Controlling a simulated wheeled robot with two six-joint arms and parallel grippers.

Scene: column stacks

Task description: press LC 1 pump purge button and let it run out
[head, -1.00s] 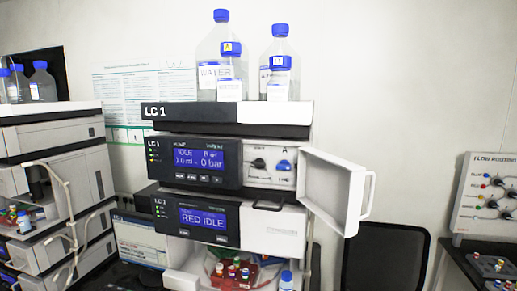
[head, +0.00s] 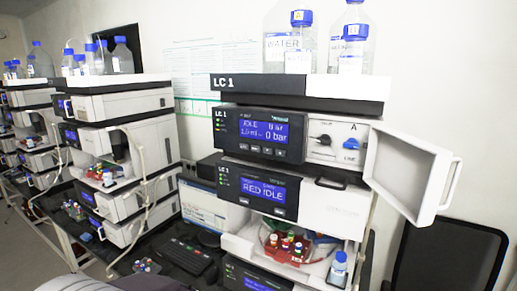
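The LC 1 stack (head: 296,88) stands right of the middle in the head view. Its pump module (head: 250,135) has a blue display (head: 264,131) that reads IDLE and 0 bar. A row of small buttons (head: 262,150) sits under that display; their labels are too small to read. Right of it is an open bay with a black knob (head: 324,140) and a blue knob (head: 351,144) marked A. The pump's white door (head: 412,172) stands open to the right. Neither gripper is in view.
Below the pump, a sampler module (head: 262,187) reads RED IDLE, with an open tray of vials (head: 286,246) under it. Bottles of water (head: 288,45) stand on top. More stacks (head: 120,110) line the left. A keyboard (head: 187,257) lies on the bench. A dark screen or chair back (head: 450,255) is at right.

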